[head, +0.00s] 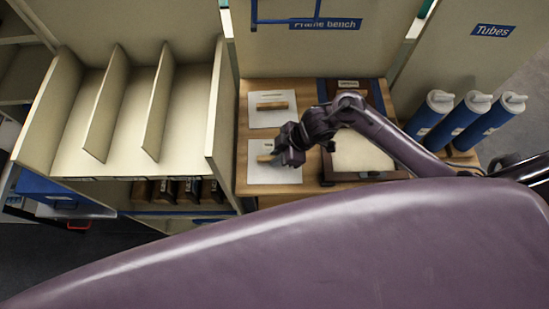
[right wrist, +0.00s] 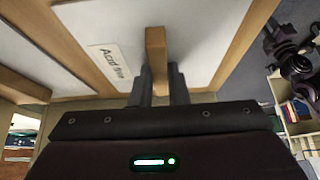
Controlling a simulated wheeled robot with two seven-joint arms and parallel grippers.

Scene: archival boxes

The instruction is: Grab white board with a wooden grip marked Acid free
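The white board marked "Acid free" (right wrist: 106,62) lies on the wooden bench top in the head view (head: 290,176). Its wooden grip (right wrist: 156,45) stands up from the middle of the board and also shows in the head view (head: 266,158). My right gripper (right wrist: 161,78) has one finger on each side of the grip, close against it, and looks shut on it. In the head view the right gripper (head: 283,155) partly hides the board. My left gripper is not in view.
A second white board with a wooden grip (head: 270,104) lies just behind. A brown tray with a pale sheet (head: 360,153) is to the right, partly under my right arm. Several blue tubes (head: 428,115) stand at the right. A divided shelf (head: 130,105) borders the bench on the left.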

